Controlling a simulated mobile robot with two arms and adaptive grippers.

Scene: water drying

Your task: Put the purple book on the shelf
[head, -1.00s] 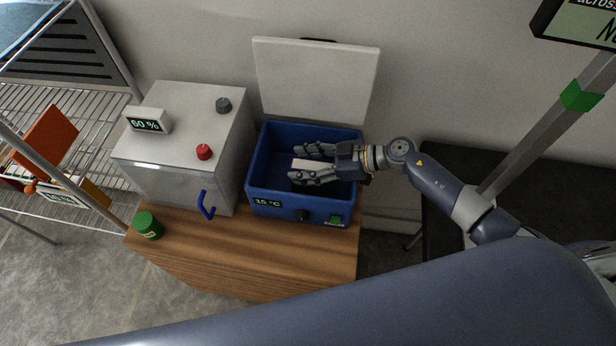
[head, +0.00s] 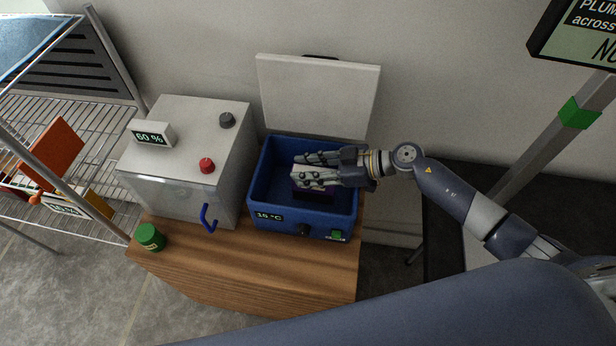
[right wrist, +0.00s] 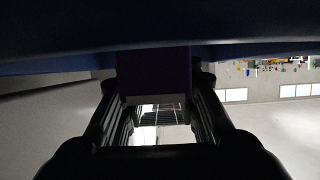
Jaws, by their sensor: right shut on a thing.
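My right gripper (head: 297,168) is shut on the purple book (head: 315,193). It reaches from the right over the open blue bath (head: 262,212). The book shows as a dark purple strip with a pale edge, mostly hidden by the fingers; I cannot tell how far it is clear of the bath. In the right wrist view the book (right wrist: 153,72) stands between the two fingers (right wrist: 160,105), with its pale edge towards me. The wire shelf (head: 85,110) is at the far left. My left gripper is not in view.
A white box (head: 185,150) with a blue handle stands left of the bath. A green can (head: 150,238) stands at the wooden table's (head: 250,270) left end. The bath's white lid (head: 318,95) stands open behind. An orange book (head: 52,150) is on the shelf.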

